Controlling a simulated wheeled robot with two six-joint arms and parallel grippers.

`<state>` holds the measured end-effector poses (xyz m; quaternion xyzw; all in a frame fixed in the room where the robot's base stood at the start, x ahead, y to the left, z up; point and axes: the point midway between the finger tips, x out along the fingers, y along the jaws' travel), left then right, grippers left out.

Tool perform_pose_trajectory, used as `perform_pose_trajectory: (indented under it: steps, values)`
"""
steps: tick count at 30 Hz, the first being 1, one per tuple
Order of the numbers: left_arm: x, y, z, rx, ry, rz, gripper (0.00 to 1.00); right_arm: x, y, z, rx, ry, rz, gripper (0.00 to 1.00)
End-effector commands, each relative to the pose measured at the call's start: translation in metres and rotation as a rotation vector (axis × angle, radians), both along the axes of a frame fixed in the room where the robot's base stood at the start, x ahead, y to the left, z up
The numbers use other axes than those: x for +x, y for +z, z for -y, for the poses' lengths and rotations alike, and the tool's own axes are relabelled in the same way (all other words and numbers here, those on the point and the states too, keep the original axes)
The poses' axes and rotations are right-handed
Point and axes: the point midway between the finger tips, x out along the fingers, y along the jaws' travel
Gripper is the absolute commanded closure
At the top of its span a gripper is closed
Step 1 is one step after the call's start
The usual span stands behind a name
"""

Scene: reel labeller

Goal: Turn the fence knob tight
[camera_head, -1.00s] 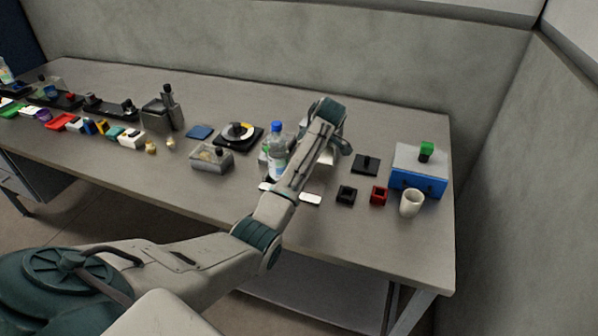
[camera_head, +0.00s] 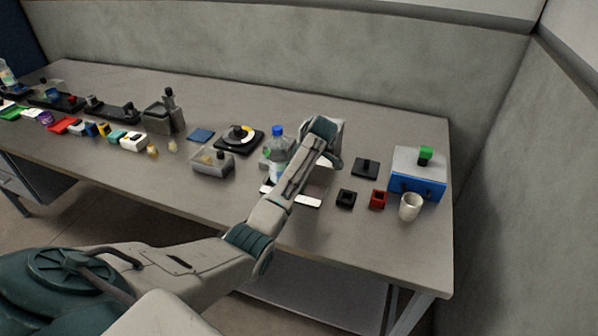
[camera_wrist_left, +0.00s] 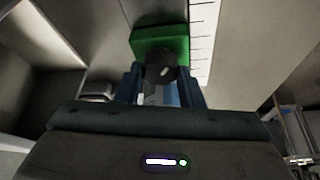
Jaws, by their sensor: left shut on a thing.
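The fence is a green block (camera_wrist_left: 165,40) in the left wrist view, with a dark round knob (camera_wrist_left: 160,67) on its near side. A white scale with tick marks (camera_wrist_left: 204,35) runs beside the block. My left gripper (camera_wrist_left: 160,80) has a finger on each side of the knob and is shut on it. In the head view my left arm reaches over the table; its wrist hides the jaws and the knob. My right gripper is not in view.
A clear bottle with a blue cap (camera_head: 277,150) stands close left of my left arm. The table's front right is clear.

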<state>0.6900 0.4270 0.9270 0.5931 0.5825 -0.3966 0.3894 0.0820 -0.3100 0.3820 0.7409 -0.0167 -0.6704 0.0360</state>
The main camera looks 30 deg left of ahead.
Motion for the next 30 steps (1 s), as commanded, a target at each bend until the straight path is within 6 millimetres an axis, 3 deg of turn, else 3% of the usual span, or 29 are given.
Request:
perform_pose_trajectory:
  steps: [12,26,27,30]
  values:
    - [-0.002,0.005,-0.001,0.001,-0.323,-0.001,0.89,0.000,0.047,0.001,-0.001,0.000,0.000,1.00]
    - [-0.002,0.001,-0.001,0.002,-0.403,0.002,0.89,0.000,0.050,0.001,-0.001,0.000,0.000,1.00]
    - [-0.001,0.001,-0.001,0.002,-0.403,0.002,0.58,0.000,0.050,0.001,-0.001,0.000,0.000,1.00]
    - [-0.002,0.001,-0.001,0.002,-0.403,0.001,0.44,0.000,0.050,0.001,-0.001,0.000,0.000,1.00]
